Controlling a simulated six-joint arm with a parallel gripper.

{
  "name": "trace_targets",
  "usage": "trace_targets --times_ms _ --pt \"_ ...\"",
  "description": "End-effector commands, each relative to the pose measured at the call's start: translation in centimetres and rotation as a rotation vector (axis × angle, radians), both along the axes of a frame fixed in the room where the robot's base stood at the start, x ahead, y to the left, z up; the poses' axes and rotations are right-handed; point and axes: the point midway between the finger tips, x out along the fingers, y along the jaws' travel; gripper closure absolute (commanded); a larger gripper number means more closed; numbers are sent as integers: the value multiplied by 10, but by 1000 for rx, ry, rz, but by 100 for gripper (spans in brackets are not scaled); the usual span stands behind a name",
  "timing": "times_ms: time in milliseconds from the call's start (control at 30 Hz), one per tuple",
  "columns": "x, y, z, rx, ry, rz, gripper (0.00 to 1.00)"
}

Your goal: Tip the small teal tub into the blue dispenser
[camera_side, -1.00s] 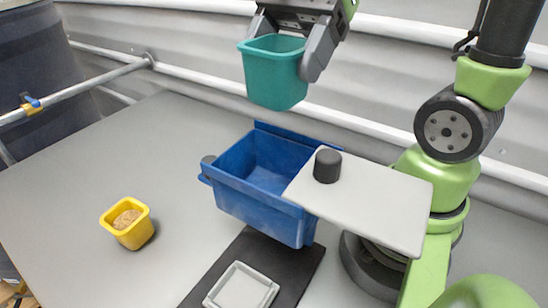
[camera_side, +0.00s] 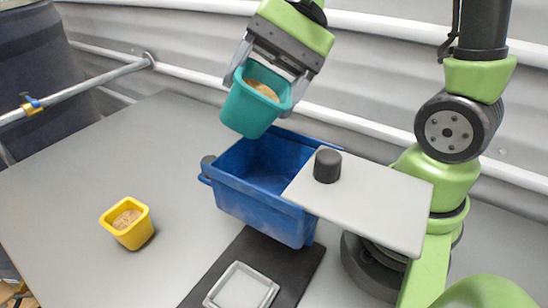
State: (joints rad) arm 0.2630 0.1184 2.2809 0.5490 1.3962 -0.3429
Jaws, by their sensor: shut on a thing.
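The teal tub (camera_side: 248,112) is held in the air above the back left part of the blue dispenser (camera_side: 262,205). My gripper (camera_side: 268,80) is shut on the tub, with a finger at each side of its rim. The tub is tilted toward the camera, and tan, grainy material shows inside it. The dispenser is an open blue bin on the table. The part of its inside that shows looks empty. A light grey lid (camera_side: 372,205) with a black knob covers its right side, so that part is hidden.
A yellow tub (camera_side: 133,236) with tan material stands on the grey table at the left. A small grey tray (camera_side: 240,288) sits on a dark mat (camera_side: 292,272) in front of the dispenser. The table's left and back left area is clear.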

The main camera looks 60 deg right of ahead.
Motion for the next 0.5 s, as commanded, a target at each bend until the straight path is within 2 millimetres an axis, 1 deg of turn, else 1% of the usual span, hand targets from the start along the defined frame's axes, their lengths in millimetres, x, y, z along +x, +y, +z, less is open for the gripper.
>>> trace_targets --times_ms 200,500 --pt "5 7 2 25 -267 215 53" --pt "5 16 1 53 -635 479 53"
